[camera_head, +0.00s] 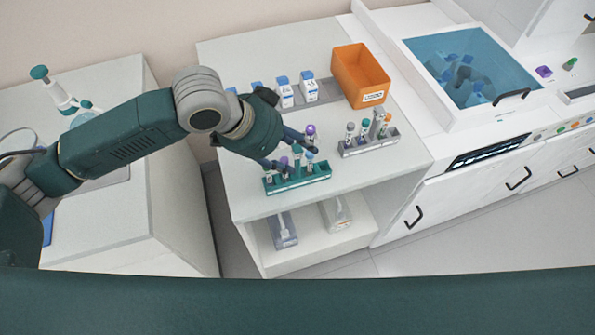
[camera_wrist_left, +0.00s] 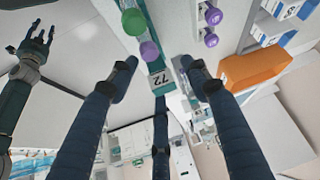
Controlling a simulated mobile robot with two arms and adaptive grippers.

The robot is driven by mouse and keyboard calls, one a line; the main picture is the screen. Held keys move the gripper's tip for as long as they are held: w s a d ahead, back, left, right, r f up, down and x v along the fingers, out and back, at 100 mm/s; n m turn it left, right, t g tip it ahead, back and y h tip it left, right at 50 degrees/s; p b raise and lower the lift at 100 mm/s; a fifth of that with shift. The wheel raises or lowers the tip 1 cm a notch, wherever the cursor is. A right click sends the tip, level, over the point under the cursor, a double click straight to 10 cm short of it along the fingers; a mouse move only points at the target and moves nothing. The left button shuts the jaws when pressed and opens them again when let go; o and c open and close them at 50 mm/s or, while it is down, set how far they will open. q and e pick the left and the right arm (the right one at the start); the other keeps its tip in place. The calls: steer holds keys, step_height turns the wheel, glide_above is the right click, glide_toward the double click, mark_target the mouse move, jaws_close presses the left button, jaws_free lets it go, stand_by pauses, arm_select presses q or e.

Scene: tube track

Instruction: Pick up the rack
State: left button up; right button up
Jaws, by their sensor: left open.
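A teal rack (camera_head: 300,183) holding several capped tubes stands near the front edge of the white table. A grey rack (camera_head: 368,150) with several tubes stands to its right. My left gripper (camera_head: 290,150) is open over the teal rack, its dark fingers spread around the tubes, partly hiding them. I cannot tell whether the fingers touch the rack. My right gripper (camera_wrist_left: 38,42) shows at the left of that view, fingers spread and empty.
An orange bin (camera_head: 360,75) and white bottles (camera_head: 297,92) stand at the back of the table (camera_head: 240,200). A blue-lidded basin (camera_head: 470,65) is on the counter to the right. Items sit on the shelf (camera_head: 310,240) below.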

arm_select(q)
steer(key=shift+x, duration=0.9)
steer(key=shift+c, duration=0.5)
steer(key=shift+a, duration=0.1)
jaws_close()
